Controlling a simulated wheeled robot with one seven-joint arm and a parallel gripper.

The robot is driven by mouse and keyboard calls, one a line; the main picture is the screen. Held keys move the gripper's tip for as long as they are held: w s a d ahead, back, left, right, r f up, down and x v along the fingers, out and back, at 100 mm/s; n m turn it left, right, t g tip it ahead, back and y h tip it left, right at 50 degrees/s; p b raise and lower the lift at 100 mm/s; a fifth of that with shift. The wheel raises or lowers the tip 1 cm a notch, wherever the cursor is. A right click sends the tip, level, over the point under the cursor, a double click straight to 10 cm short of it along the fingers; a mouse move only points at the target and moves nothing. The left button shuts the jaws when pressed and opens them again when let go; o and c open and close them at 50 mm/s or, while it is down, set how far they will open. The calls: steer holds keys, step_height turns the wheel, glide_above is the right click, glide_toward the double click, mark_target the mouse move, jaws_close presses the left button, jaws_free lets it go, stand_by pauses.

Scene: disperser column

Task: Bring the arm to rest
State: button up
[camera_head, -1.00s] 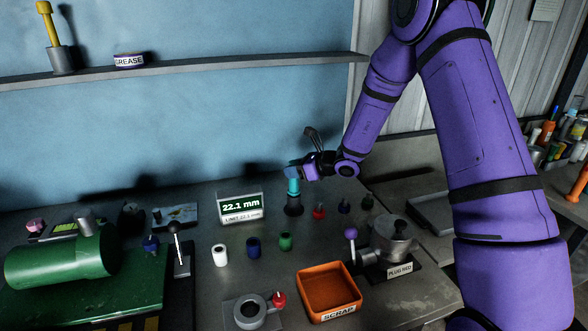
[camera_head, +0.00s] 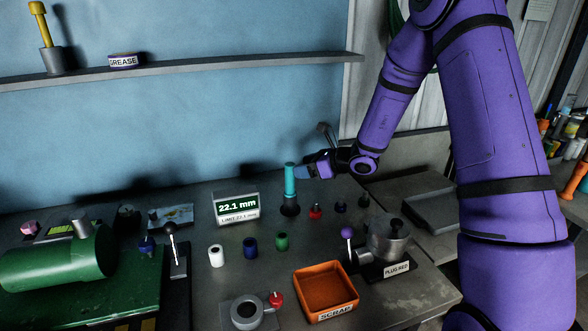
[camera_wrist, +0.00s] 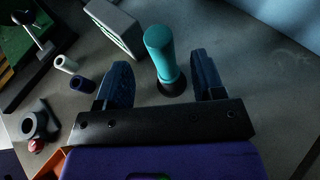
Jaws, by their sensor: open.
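My gripper (camera_head: 306,172) is at the end of the purple arm, at the back of the bench. In the wrist view my gripper (camera_wrist: 163,85) is open, with two dark blue fingers spread apart. A teal cylinder (camera_head: 290,179) stands upright on a dark round base (camera_head: 290,209). In the wrist view the teal cylinder (camera_wrist: 161,52) shows beyond and between the fingers, with a gap on each side. In the head view the gripper is just right of the cylinder's upper part. I cannot tell the exact distance between them.
A display (camera_head: 236,208) reading 22.1 mm stands left of the cylinder. Small coloured plugs, an orange scrap bin (camera_head: 325,289), a metal pot fixture (camera_head: 387,240) and a lever (camera_head: 172,245) stand on the bench. A shelf (camera_head: 200,70) runs along the blue wall above.

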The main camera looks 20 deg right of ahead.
steer(key=v, duration=0.5)
steer(key=s+a+r+n+g+h, duration=0.1)
steer(key=s+a+r+n+g, duration=0.25)
steer(key=s+r+n, duration=0.45)
steer(key=s+a+r+n+g, duration=0.35)
steer(key=s+r+n, duration=0.3)
steer(key=s, duration=0.25)
steer(key=s+d+r+n+t+h, duration=0.1)
steer(key=s+d+r+n+h, duration=0.1)
steer(key=s, duration=0.4)
steer(key=s+d+r+n+t+h, duration=0.1)
steer(key=s+d+r+n+h, duration=0.1)
steer(key=s+n+h, duration=0.2)
steer(key=s+d+r+n+t+h, duration=0.1)
steer(key=s+d+r+n+h, duration=0.1)
steer(key=s+n, duration=0.4)
steer(key=s+r+h, duration=0.1)
steer(key=s, duration=0.2)
steer(key=shift+s+d, duration=0.2)
steer(key=shift+d, duration=0.15)
